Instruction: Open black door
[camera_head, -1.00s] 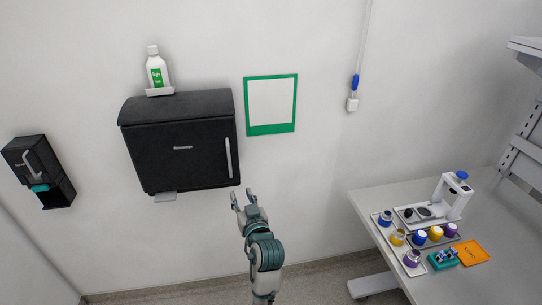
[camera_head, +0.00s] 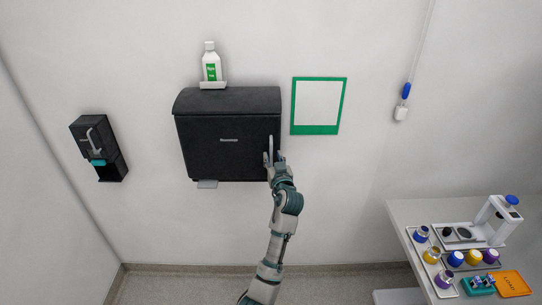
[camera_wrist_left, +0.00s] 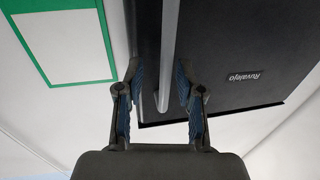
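The black door (camera_head: 225,150) is the front of a black wall cabinet and looks closed. Its upright silver handle (camera_head: 271,143) is near the door's right edge. My left gripper (camera_head: 272,157) is at the lower part of this handle. In the left wrist view my left gripper (camera_wrist_left: 158,75) is open. Its two fingers stand on either side of the handle (camera_wrist_left: 168,50), with gaps visible on both sides. The black door (camera_wrist_left: 235,55) lies behind them. My right gripper is not in view.
A white bottle (camera_head: 211,66) stands on a small shelf above the cabinet. A green-framed panel (camera_head: 318,133) is on the wall to the right. A black dispenser (camera_head: 97,150) hangs at left. A table (camera_head: 405,215) with jars is at lower right.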

